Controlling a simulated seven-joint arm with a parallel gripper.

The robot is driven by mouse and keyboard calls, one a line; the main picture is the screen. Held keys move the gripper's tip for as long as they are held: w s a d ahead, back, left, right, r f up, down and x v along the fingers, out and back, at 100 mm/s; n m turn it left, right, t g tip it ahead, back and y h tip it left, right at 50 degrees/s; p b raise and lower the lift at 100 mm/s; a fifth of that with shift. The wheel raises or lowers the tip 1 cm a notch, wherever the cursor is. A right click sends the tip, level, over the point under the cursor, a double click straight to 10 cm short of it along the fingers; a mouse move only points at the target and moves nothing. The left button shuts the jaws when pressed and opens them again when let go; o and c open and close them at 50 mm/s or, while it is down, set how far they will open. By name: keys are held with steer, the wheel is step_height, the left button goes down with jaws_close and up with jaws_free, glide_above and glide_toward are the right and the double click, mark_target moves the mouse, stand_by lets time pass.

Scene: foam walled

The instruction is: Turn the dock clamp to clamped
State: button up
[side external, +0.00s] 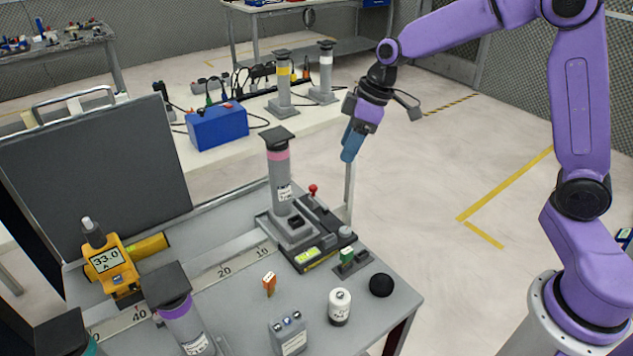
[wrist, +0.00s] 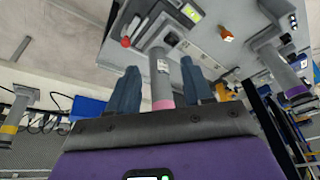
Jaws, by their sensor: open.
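The grey dock (side external: 318,255) stands on the table with a tall grey cylinder (side external: 280,182) with a pink band and dark cap upright in it. A lever with a red knob (side external: 313,190) stands up behind the cylinder; I take it for the clamp, though its setting cannot be read. The red knob also shows in the wrist view (wrist: 125,42). My gripper (side external: 348,157) is in the air to the right of the cylinder, apart from it. In the wrist view its blue fingers (wrist: 160,78) are spread and empty, with the cylinder visible beyond, between them.
A yellow meter (side external: 112,265) and a purple-banded cylinder (side external: 178,310) stand at the left of the table. A blue box (side external: 218,127) lies on the bench behind.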

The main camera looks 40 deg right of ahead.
steer(key=t, duration=0.1)
glide_toward(314, 186)
steer(key=shift+m, duration=0.3)
steer(key=x, duration=0.8)
steer(key=shift+a+f, duration=0.1)
jaws_close()
